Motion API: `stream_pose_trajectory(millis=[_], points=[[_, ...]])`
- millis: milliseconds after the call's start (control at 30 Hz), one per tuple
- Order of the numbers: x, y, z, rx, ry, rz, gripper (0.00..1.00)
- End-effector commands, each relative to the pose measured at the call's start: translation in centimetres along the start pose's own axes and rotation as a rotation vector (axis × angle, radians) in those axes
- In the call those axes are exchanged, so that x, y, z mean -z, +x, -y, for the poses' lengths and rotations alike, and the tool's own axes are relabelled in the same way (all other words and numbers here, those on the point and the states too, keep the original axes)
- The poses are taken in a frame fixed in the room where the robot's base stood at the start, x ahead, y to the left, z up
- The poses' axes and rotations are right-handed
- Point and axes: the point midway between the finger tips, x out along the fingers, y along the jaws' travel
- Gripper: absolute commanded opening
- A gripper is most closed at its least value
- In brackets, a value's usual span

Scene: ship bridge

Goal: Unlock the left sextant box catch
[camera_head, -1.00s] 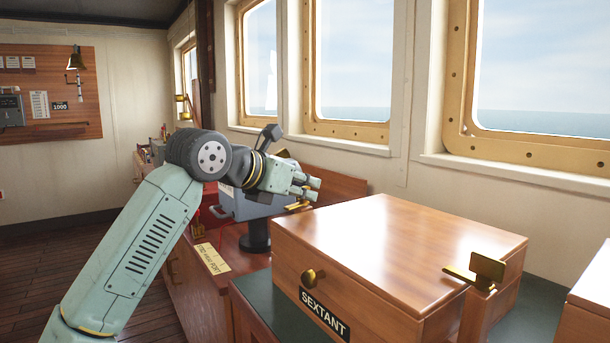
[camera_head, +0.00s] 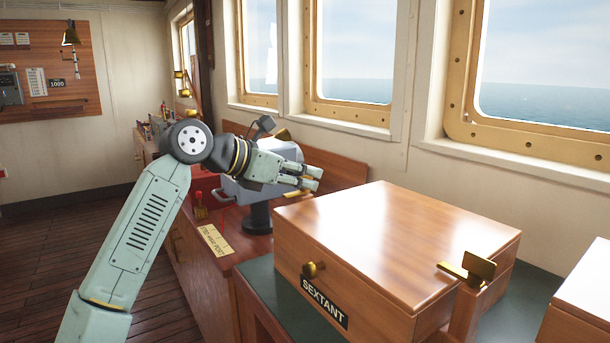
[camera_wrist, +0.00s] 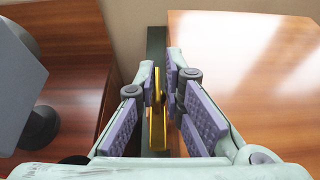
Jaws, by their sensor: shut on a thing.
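The wooden sextant box (camera_head: 400,235) has a brass knob (camera_head: 313,269) and a SEXTANT label on its front. The left catch, a flat brass piece (camera_wrist: 157,115), stands on edge between my fingers in the wrist view, beside the box's left side. Only a bit of brass (camera_head: 297,194) shows under my fingers in the head view. My gripper (camera_head: 315,180) reaches in from the left, at the box's far left side, and is shut on the catch. The right catch (camera_head: 470,268) is a brass bar with an upright plate at the box's right side.
A grey instrument on a dark pedestal (camera_head: 257,220) stands close behind my gripper; its grey body (camera_wrist: 18,85) shows at left in the wrist view. A second wooden box (camera_head: 580,305) is at the right edge. Window frames line the wall behind.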

Motion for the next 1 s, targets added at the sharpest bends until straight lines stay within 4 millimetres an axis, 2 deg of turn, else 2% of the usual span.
stream_pose_trajectory(millis=[33, 67, 267, 667, 767, 1000], points=[[-0.2, -0.3, -0.6, -0.017, -0.002, 0.010, 0.00], [-0.2, -0.3, -0.6, -0.017, -0.002, 0.010, 0.10], [-0.1, -0.2, -0.5, -0.012, -0.002, 0.006, 0.23], [-0.1, -0.6, -0.2, -0.008, -0.001, 0.004, 0.25], [-0.1, -1.9, -0.3, -0.009, -0.002, 0.004, 0.25], [0.0, -7.0, -0.3, -0.011, -0.002, 0.004, 0.25]])
